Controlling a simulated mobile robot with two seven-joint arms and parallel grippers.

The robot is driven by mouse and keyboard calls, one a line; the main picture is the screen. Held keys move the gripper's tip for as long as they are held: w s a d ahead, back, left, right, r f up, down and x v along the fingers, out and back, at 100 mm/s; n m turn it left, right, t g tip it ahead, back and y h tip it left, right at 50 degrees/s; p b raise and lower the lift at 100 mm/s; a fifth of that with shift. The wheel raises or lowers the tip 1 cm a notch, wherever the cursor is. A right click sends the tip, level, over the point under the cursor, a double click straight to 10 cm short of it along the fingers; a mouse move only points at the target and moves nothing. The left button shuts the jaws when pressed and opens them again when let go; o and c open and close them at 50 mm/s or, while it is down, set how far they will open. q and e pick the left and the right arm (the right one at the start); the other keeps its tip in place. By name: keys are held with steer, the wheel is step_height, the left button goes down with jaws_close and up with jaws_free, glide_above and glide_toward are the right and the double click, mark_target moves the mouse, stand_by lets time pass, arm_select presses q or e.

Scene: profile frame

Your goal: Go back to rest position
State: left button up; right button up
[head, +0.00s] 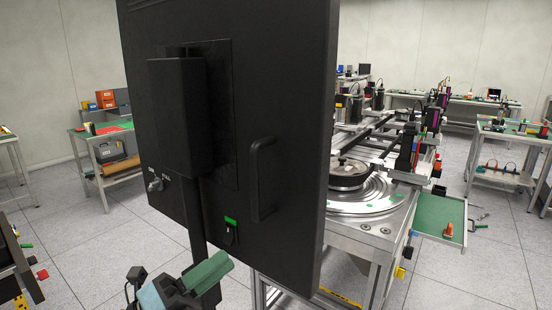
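At the bottom edge, left of centre, a dark part with a cable and pale blue and green pieces shows. It appears to be my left gripper (182,286), cut off by the frame edge. It is just below and in front of a large black panel (285,110). Whether its fingers are open or shut, or hold anything, cannot be made out. My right gripper is not in view.
The black panel, with a handle (260,180) and a green-marked switch (230,230), stands close in front and hides much behind it. A metal machine table (370,228) with a round plate is behind it. Workbenches (117,170) stand farther back. Tiled floor is open at left.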

arm_select(q)
steer(key=s+a+f+n+t+y+p, duration=0.1)
steer(key=s+a+f+n+t+y, duration=0.2)
steer(key=f+n+y, duration=0.65)
steer(key=s+a+f+n+t+y, duration=0.2)
steer(key=s+a+f+n+y, duration=0.3)
steer(key=f+n, duration=0.9)
steer(key=s+a+f+n+g+y+p, duration=0.1)
steer(key=s+f+n+g, duration=0.7)
steer(key=s+f, duration=1)
steer(key=s+a+n+y, duration=0.1)
steer(key=s, duration=0.2)
steer(key=shift+a+f+g, duration=0.15)
steer(key=shift+f+g, duration=0.1)
steer(key=shift+g, duration=0.15)
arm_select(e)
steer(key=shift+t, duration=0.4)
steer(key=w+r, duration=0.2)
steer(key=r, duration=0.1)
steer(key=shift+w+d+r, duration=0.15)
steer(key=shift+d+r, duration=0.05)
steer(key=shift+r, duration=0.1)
